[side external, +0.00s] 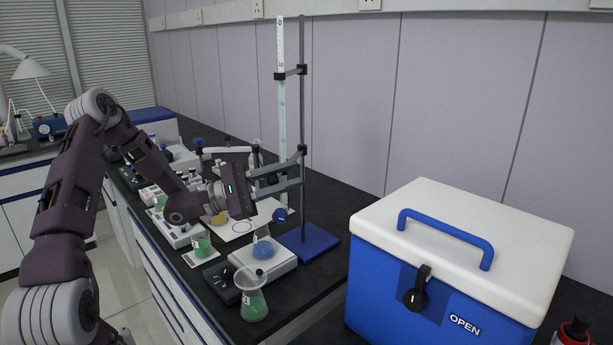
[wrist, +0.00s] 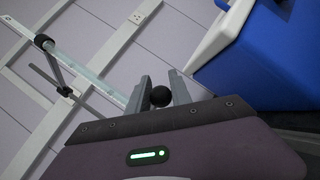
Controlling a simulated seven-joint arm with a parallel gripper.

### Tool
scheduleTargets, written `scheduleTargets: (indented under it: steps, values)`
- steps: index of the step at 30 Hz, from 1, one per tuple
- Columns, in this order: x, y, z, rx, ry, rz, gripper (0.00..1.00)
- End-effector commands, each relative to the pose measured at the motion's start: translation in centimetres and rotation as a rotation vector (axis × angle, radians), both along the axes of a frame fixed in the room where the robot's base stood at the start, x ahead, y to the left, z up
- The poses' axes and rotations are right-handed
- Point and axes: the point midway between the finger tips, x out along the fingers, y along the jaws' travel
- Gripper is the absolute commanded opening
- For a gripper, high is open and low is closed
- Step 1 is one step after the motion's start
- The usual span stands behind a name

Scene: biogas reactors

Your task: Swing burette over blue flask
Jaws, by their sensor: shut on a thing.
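The burette (side external: 281,100) is a tall, pale graduated tube held upright by clamps on a dark stand rod (side external: 303,100) with a blue base (side external: 308,243). Its blue stopcock (side external: 280,214) shows below my gripper. The blue flask (side external: 263,250) sits on a white stirrer plate, lower and left of the stopcock in the side view. My gripper (side external: 298,171) is at the stand, its fingers crossing in front of the burette. In the wrist view my gripper (wrist: 160,90) is shut with a round black knob (wrist: 160,96) between the fingers. The burette's tip is hard to make out.
A conical flask with green liquid (side external: 254,298) stands at the bench's front edge. Other flasks (side external: 202,244) and stirrers stand to the left. A big blue-and-white cooler box (side external: 455,265) fills the right. Little free room shows between stand and plate.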

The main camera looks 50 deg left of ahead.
Motion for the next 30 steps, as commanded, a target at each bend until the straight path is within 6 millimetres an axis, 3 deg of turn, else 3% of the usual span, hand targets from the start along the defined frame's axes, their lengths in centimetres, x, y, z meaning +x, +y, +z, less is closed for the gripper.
scheduleTargets:
  steps: [12, 30]
  values:
    - [-2.0, 3.4, -0.5, 0.003, 0.015, -0.216, 0.00]
    - [-2.4, 4.0, -0.5, -0.001, 0.015, -0.267, 0.00]
